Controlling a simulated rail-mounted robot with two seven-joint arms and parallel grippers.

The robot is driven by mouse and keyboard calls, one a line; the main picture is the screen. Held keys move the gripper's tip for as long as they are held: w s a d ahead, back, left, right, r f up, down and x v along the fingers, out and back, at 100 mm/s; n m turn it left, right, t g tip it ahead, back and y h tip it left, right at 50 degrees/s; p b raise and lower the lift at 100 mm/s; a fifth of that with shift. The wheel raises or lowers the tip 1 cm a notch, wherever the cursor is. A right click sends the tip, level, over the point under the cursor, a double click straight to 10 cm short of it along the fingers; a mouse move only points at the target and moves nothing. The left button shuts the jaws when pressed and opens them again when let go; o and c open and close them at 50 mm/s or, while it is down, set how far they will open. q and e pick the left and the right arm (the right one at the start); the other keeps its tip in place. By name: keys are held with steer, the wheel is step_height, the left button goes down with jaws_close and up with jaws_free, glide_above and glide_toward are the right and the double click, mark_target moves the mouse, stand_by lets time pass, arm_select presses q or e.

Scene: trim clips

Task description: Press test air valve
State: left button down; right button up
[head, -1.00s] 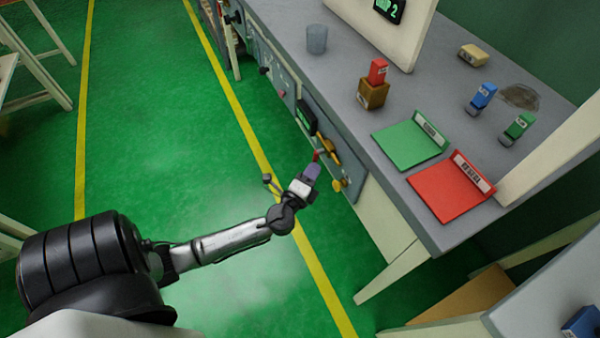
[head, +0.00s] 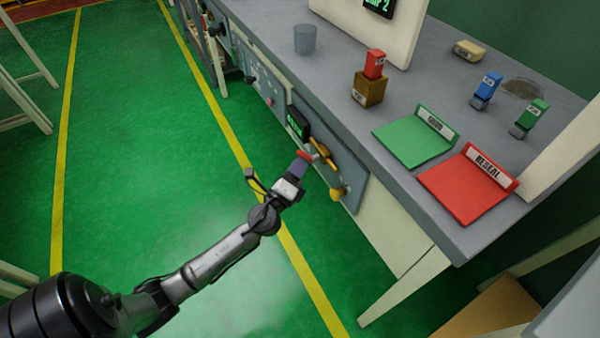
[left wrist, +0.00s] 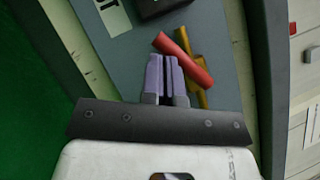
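A red-handled lever (head: 304,154), which looks like the valve handle, is on brass-coloured fittings (head: 322,152) on the bench's front panel. In the left wrist view the red handle (left wrist: 187,63) lies slanted across a brass piece (left wrist: 197,88). My left gripper (head: 299,164) is at the panel, close below the red handle. In the left wrist view its two purple fingers (left wrist: 165,73) are nearly together with only a narrow dark gap and nothing visible between them. The fingertips are beside the handle's left side; I cannot tell whether they touch it. My right gripper is out of view.
A yellow knob (head: 337,194) and a dark display (head: 298,124) are on the same panel. On the grey bench top are a green tray (head: 405,143), a red tray (head: 455,190), a brown block with a red piece (head: 369,90), and a cup (head: 306,40). Green floor is clear before the bench.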

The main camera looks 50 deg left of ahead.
arm_select(q)
steer(key=shift+w+a+r, duration=0.15)
steer(key=shift+a+r, duration=0.2)
steer(key=shift+a, duration=0.15)
steer(key=shift+f, duration=0.1)
steer(key=s+f+b, duration=0.7)
steer(key=s+f, duration=0.2)
steer(key=shift+s+b, duration=0.15)
steer(key=shift+b, duration=0.25)
steer(key=shift+s+d, duration=0.1)
